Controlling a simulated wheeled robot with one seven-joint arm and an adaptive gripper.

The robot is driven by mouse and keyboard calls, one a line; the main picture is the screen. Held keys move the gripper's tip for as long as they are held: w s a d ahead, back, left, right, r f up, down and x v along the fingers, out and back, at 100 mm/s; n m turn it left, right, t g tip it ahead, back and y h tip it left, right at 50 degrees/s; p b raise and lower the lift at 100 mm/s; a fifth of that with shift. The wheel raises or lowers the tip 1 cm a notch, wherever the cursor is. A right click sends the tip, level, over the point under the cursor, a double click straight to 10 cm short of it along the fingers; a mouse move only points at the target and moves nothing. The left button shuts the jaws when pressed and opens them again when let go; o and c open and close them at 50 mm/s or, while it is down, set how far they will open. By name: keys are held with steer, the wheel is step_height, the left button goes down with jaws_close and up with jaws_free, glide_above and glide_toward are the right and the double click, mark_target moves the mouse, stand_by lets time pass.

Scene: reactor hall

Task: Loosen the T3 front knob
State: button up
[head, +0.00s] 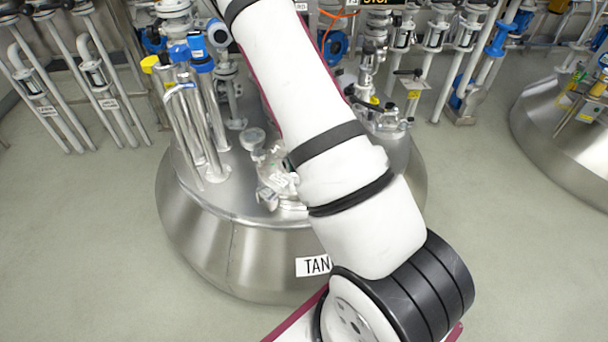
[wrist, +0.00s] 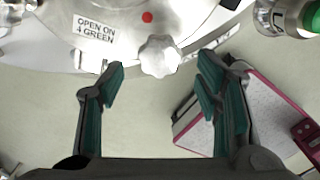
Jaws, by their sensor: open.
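In the wrist view a pale, lobed knob (wrist: 159,56) sits at the front edge of a round metal lid. It lies between and just beyond the fingertips of my gripper (wrist: 162,78). The gripper is open and empty, with a finger on each side, and neither finger visibly touches the knob. In the head view a steel tank (head: 235,250) stands in the middle, its label partly covered by my arm and reading "TAN". My arm hides the gripper and the front knob there.
The lid bears a label (wrist: 94,29) reading "OPEN ON 4 GREEN" and a red dot (wrist: 147,17). A green-capped fitting (wrist: 290,16) is at the upper right. Upright pipes with blue and yellow caps (head: 190,110) stand on the tank's left. Another tank (head: 560,135) is at right.

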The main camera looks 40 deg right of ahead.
steer(key=m+p, duration=0.2)
steer(key=p, duration=0.1)
steer(key=shift+s+r+m, duration=0.1)
steer(key=shift+r+m, duration=0.05)
steer(key=shift+m, duration=0.25)
steer(key=shift+s+f+m+p, duration=0.1)
steer(key=shift+f+m+p, duration=0.1)
steer(key=shift+m+p, duration=0.5)
steer(key=shift+p, duration=0.25)
steer(key=f+b, duration=0.1)
steer(key=f, duration=0.1)
steer(key=f+b, duration=0.4)
steer(key=shift+w, duration=0.25)
